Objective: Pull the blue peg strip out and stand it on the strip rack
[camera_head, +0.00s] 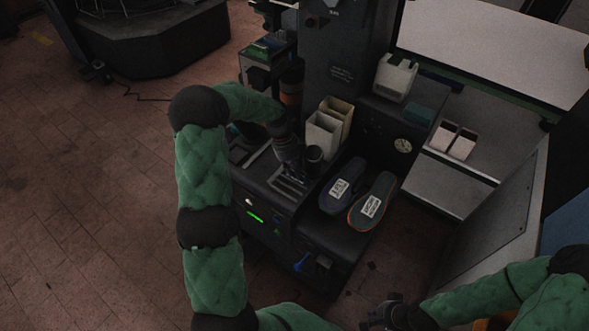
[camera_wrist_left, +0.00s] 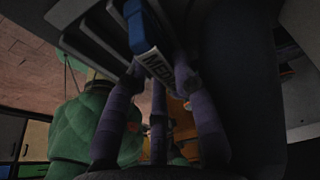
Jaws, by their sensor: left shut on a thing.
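My left gripper (camera_head: 290,165) reaches down over the machine's top, at a slotted dark frame with pale bars (camera_head: 287,186). In the left wrist view its fingers (camera_wrist_left: 160,76) are closed around the lower end of a blue strip (camera_wrist_left: 139,26) with a white lettered label (camera_wrist_left: 153,63). Grey slats (camera_wrist_left: 92,24) show close beside the strip, and I cannot tell whether it still sits between them. In the head view the gripper hides the strip. I cannot tell which part is the strip rack. My right gripper (camera_head: 382,314) is low at the bottom edge, away from the machine, its fingers unclear.
Two shoe soles with white labels (camera_head: 357,198) lie on the machine right of my left gripper. Cream bins (camera_head: 323,133) stand just behind it. A white holder (camera_head: 395,77) and two small white cups (camera_head: 453,141) are further right. A blue lever (camera_head: 302,262) is on the front.

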